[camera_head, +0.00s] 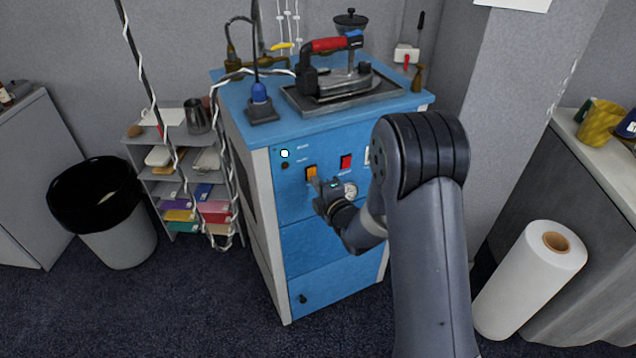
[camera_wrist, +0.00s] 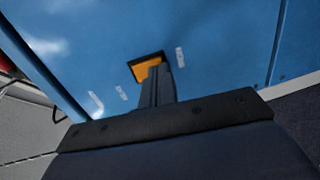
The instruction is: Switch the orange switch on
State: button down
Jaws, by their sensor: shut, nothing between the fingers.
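The orange switch (camera_head: 311,172) is on the upper front panel of the blue cabinet (camera_head: 320,250), left of a red switch (camera_head: 346,162). My gripper (camera_head: 315,183) is shut and empty, with its tips at the lower part of the orange switch. In the wrist view the orange switch (camera_wrist: 149,70) shows in a black frame, and my gripper (camera_wrist: 156,70) overlaps its lower right part. The fingertips look very close to the switch or touching it; I cannot tell which. The lower part of the switch is hidden behind the fingers.
A lit white indicator (camera_head: 284,153) and a round gauge (camera_head: 350,190) are on the same panel. An iron (camera_head: 330,75) stands on the cabinet top. A bin (camera_head: 120,245) and shelf (camera_head: 160,185) stand left, and a white roll (camera_head: 520,290) stands right.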

jog(key=shift+f, duration=0.1)
dwell(0.3)
jog(key=shift+w+a+b, duration=0.1)
jog(key=shift+w+b, duration=0.1)
jog(key=shift+b, duration=0.9)
